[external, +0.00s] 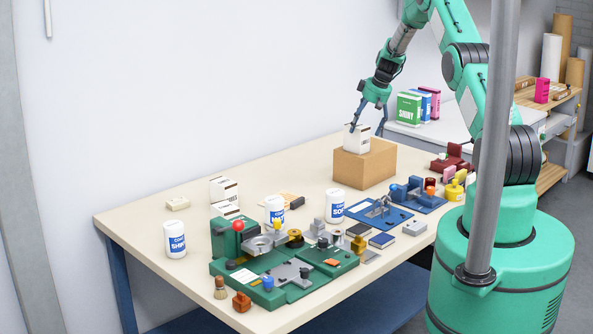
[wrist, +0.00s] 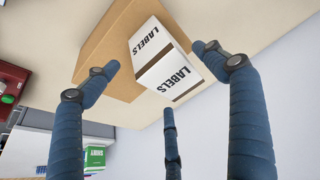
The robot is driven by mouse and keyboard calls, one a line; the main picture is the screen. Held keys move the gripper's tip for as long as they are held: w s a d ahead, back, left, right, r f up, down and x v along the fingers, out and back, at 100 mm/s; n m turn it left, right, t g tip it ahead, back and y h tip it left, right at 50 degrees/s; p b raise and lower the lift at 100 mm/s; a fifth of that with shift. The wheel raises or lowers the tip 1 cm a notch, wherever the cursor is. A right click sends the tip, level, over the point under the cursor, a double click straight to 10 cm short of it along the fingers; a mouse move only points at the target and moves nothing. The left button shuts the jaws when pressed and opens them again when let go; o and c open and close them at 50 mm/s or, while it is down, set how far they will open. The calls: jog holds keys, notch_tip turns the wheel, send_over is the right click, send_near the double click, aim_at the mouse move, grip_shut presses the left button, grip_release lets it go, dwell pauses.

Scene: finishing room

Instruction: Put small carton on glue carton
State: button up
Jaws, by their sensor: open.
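A small white carton (external: 356,138) printed LABELS rests on top of a larger brown cardboard box (external: 364,168), which I take to be the glue carton, though no print shows on it. In the wrist view the white carton (wrist: 164,62) sits over the brown box (wrist: 105,45), at an angle to the picture. My gripper (external: 366,128) is at the white carton, its blue fingers pointing down. In the wrist view its fingers (wrist: 157,74) are spread apart around the carton. Whether any finger touches it I cannot tell.
The brown box stands near the table's far right end. Another white carton (external: 224,189) stands at the back left, with white cans (external: 174,240) nearby. A green fixture (external: 285,275) and blue tooling (external: 380,213) crowd the front. The table (external: 290,165) behind and left of the box is clear.

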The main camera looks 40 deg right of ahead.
jog(key=v, duration=0.7)
jog(key=shift+b, duration=0.4)
jog(key=shift+r, duration=0.1)
